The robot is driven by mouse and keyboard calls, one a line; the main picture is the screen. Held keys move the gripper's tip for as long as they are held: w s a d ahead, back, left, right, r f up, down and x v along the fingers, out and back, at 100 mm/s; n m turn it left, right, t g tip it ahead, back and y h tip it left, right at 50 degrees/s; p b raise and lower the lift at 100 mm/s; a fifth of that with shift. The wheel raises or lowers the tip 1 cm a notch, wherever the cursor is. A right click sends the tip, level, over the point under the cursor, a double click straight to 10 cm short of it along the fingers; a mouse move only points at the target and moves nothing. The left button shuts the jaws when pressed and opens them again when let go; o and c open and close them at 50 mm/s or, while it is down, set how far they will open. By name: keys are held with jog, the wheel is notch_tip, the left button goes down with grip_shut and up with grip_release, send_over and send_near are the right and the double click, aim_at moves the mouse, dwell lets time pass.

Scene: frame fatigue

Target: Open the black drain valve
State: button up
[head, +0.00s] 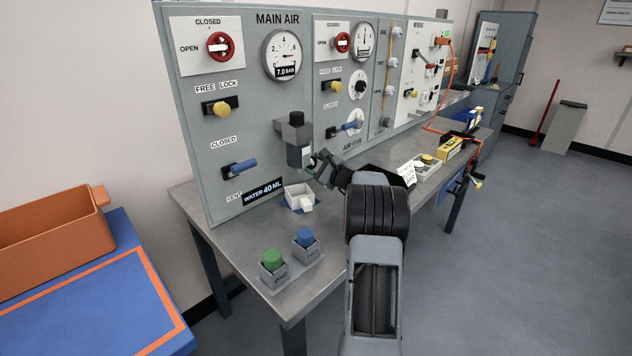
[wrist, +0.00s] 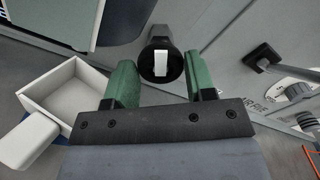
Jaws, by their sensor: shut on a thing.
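The black drain valve (wrist: 161,46) shows in the wrist view as a round black knob with a white bar mark on its face. The bar stands nearly upright in the picture. My gripper (wrist: 161,72) has its green fingers on both sides of the knob and is shut on it. In the head view, my gripper (head: 317,164) is at the lower end of the grey filter unit (head: 298,140) on the panel. The valve itself is hidden there behind or among my fingers.
A white open tray (head: 297,192) sits on the bench just below my gripper, and left of the fingers in the wrist view (wrist: 75,72). A blue lever (head: 239,168) and the water label (head: 262,191) are on the panel to the left. Green (head: 272,260) and blue (head: 306,237) buttons stand in front.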

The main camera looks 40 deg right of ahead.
jog(key=n+b, duration=0.3)
jog(key=b, duration=0.2)
jog(key=n+b, duration=0.3)
jog(key=b, duration=0.2)
jog(key=n+b, duration=0.4)
jog(key=b, duration=0.2)
jog(key=shift+f, duration=0.25)
jog(key=shift+r+n, duration=0.1)
jog(key=shift+n, duration=0.3)
jog(key=o, duration=0.9)
jog(key=shift+o, duration=0.2)
jog(key=s+d, duration=0.2)
jog(key=s, duration=1.1)
jog(key=shift+s+d, duration=0.2)
jog(key=shift+s, duration=0.1)
